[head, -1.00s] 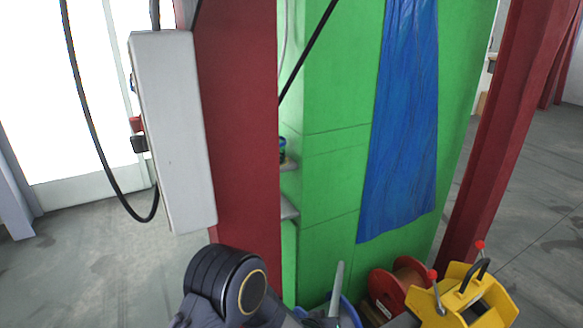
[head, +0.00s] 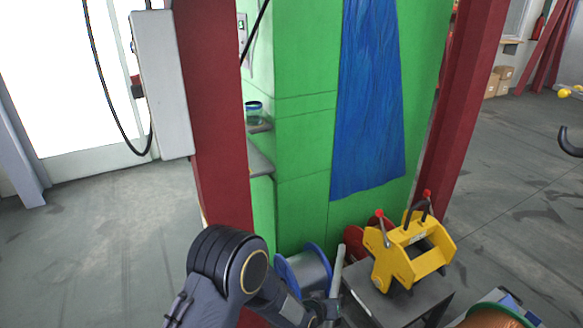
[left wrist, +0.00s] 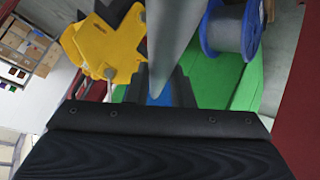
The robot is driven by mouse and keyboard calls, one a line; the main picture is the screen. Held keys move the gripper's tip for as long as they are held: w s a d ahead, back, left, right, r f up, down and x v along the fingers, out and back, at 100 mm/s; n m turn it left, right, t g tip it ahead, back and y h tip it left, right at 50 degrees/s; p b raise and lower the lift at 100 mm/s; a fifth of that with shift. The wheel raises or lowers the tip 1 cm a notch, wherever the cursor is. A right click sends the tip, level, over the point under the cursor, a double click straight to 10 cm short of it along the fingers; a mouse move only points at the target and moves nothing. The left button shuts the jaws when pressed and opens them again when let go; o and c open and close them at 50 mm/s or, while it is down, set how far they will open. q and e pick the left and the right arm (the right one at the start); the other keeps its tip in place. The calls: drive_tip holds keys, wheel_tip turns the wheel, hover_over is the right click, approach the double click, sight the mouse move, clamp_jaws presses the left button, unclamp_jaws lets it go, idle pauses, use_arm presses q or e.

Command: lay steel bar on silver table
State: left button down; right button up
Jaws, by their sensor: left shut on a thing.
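The steel bar (head: 337,268) is a plain grey rod, standing nearly upright in my left gripper (head: 326,306) at the bottom of the head view. In the left wrist view the bar (left wrist: 176,35) rises from between the jaws, which are shut on it. A grey-topped table (head: 368,300) stands just right of the gripper and may be the silver table. A yellow device (head: 410,250) with red-tipped levers stands on it. The bar is held up beside this table; whether they touch cannot be told. My right gripper is not in view.
A blue-flanged spool (head: 304,272) stands left of the bar, and a red spool (head: 358,242) behind the table. A red post (head: 215,130) and a green cabinet (head: 300,140) stand behind. An orange spool (head: 492,316) is at lower right. Bare floor (head: 510,210) lies to the right.

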use_arm(q)
drive_tip(key=s+a+r+n+y, duration=0.2)
drive_tip(key=s+a, duration=0.1)
drive_tip(key=a, duration=0.7)
drive_tip(key=s+a+r+n+t+y, duration=0.1)
drive_tip(key=s+a+r+n+y, duration=0.1)
drive_tip(key=a, duration=0.8)
drive_tip(key=s+a+r+n+t+y, duration=0.1)
drive_tip(key=s+a+r+n+y, duration=0.1)
drive_tip(key=a, duration=0.8)
drive_tip(key=shift+s+a+r+n, duration=0.4)
drive_tip(key=shift+s+r+n, duration=0.3)
drive_tip(key=shift+s+r, duration=0.15)
